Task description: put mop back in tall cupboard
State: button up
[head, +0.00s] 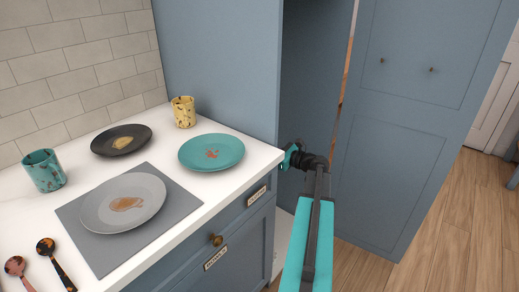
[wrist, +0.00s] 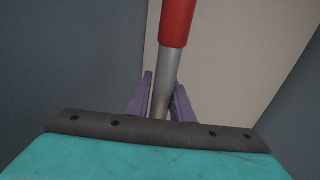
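In the wrist view, the mop handle (wrist: 170,60) is a pole, red above and silver-grey below. It stands nearly upright in the picture between the two purple fingers of my gripper (wrist: 163,82). The fingers lie close against the silver part on both sides, and the gripper looks shut on it. The mop's head is out of view. In the head view, the tall cupboard (head: 318,75) is blue and open, with its door (head: 405,130) swung out to the right. My arm reaches into the opening, and the cupboard's side panel hides my fingers and the mop there.
A white counter (head: 175,160) stands at the left, with a teal plate (head: 211,152), a yellow cup (head: 183,111), a black plate (head: 122,140), a grey plate (head: 123,203) on a mat, a teal mug (head: 44,170) and two spoons. Wooden floor (head: 455,200) at the right is clear.

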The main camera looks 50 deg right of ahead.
jog(key=o, duration=0.3)
jog(key=shift+r, duration=0.15)
jog(key=v, duration=1.2)
jog(key=shift+p, duration=0.35)
jog(key=shift+s, duration=0.15)
dwell(0.4)
